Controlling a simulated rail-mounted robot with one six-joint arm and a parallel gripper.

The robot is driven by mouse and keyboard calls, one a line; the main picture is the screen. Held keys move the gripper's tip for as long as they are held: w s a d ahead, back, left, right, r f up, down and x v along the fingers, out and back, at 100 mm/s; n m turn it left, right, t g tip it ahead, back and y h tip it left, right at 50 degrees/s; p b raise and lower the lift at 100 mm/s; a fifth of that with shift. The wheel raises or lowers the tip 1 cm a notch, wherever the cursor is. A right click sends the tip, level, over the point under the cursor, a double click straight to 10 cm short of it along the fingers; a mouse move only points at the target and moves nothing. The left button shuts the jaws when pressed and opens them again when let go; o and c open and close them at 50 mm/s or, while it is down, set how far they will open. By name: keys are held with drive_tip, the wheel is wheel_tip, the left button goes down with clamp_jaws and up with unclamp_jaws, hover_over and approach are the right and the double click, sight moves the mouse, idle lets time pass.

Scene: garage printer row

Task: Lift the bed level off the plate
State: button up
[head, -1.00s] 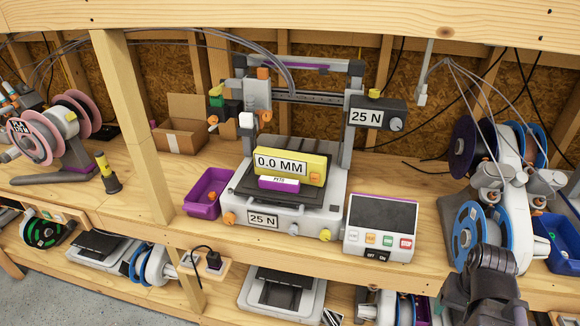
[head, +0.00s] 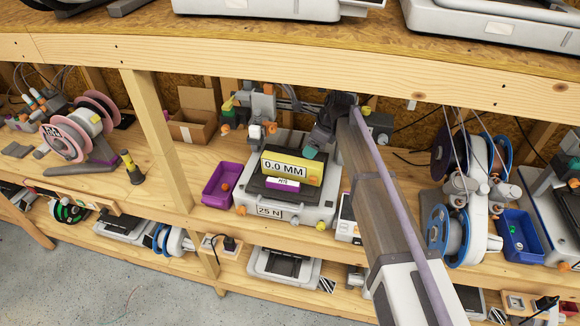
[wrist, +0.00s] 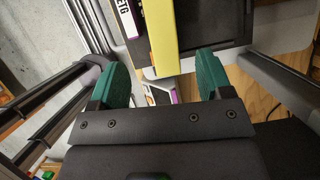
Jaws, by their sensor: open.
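The bed level is a yellow block (head: 298,170) marked "0.0 MM". It stands on the dark plate (head: 256,188) of the printer, with a purple-edged "PETG" tag at its front. My gripper (head: 312,152) is at the level's right end, seen from above. In the wrist view, the green fingertips of my gripper (wrist: 164,80) are spread wide, one on each side of the yellow level (wrist: 163,35), with gaps on both sides. The level's near end lies between them; their height relative to it is hard to tell. My arm hides the printer's right post and most of the control box.
A purple bin (head: 218,186) stands left of the printer, and a cardboard box (head: 192,124) behind it. The printer's gantry rises behind the plate. Spools (head: 452,238) and a blue bin (head: 520,236) stand to the right. A wooden beam (head: 300,62) crosses above.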

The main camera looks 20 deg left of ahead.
sight(301, 162)
drive_tip(key=b+x, duration=0.5)
drive_tip(key=x, duration=0.1)
drive_tip(key=shift+w+d+f, duration=0.1)
drive_tip(key=shift+d, duration=0.05)
drive_tip(key=b+x, duration=0.5)
drive_tip(key=shift+w+d, duration=0.1)
drive_tip(key=shift+a+f, duration=0.1)
drive_tip(key=shift+a, duration=0.1)
drive_tip(key=shift+d+r, duration=0.1)
drive_tip(key=shift+r, duration=0.15)
drive_tip(key=c, duration=1.2)
drive_tip(key=shift+r, duration=0.1)
